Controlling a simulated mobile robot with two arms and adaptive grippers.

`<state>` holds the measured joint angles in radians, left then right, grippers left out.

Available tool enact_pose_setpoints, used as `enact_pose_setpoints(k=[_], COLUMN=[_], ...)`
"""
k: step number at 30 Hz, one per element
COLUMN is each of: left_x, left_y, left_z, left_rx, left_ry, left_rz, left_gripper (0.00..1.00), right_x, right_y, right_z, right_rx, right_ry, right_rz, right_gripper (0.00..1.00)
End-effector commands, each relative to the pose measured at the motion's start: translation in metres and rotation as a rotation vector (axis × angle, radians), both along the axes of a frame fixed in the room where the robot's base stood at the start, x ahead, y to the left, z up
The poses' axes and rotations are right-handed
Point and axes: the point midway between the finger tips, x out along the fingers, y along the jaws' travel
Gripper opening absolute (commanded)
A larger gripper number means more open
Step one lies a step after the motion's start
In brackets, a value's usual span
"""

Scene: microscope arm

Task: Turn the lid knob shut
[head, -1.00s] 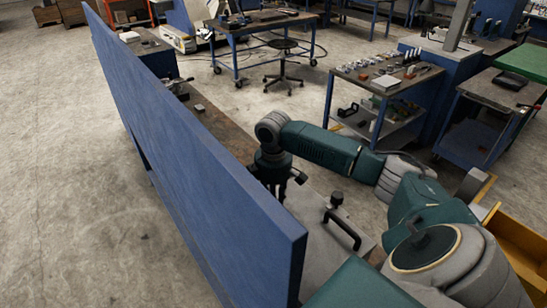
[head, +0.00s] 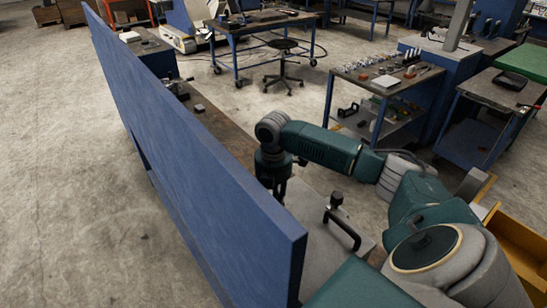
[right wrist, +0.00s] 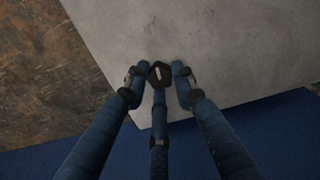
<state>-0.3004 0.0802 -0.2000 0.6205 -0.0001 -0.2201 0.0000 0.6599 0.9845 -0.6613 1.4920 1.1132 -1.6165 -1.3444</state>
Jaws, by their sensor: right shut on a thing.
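The lid knob (right wrist: 161,70) is dark, with a pale pointer line that lies nearly along the picture's vertical. It sits on a light grey surface (right wrist: 215,45) in the right wrist view. The three blue fingers of my right gripper (right wrist: 159,76) are closed around the knob, with their dark tips at its sides. In the head view my right gripper (head: 276,186) points down beside the blue panel, and the knob in it is hidden. My left gripper is in neither view.
A tall blue panel (head: 200,150) runs close along the left of my right gripper. A black handle (head: 343,232) and a separate black knob (head: 336,199) stand up from the grey surface to its right. A tool cart (head: 385,85) is farther back.

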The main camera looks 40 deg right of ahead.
Motion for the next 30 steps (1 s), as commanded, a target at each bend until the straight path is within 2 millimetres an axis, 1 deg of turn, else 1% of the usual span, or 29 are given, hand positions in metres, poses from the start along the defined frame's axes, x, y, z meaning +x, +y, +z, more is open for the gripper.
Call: enact_pose_setpoints(k=[3,10,24,25,27,30], left_x=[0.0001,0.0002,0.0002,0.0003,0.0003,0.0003], left_y=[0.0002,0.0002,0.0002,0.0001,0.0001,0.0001], left_z=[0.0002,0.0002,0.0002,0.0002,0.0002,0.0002], left_rx=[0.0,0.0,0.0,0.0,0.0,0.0], left_ry=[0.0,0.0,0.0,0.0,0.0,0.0], left_rz=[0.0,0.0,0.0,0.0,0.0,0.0], left_gripper=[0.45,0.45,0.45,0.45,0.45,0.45], right_x=[0.0019,0.0019,0.0021,0.0021,0.0019,0.0013], right_y=[-0.0006,-0.0007,-0.001,-0.001,-0.0009,-0.0006], right_z=[0.0023,0.0023,0.0024,0.0024,0.0022,0.0016], right_rx=[-0.001,-0.001,-0.001,-0.001,-0.002,-0.001], right_ry=[-0.006,-0.007,-0.007,-0.007,-0.006,-0.005], right_rz=[0.051,0.105,0.116,0.116,0.116,0.116], right_gripper=[0.0,0.0,0.0,0.31,0.45,0.45])
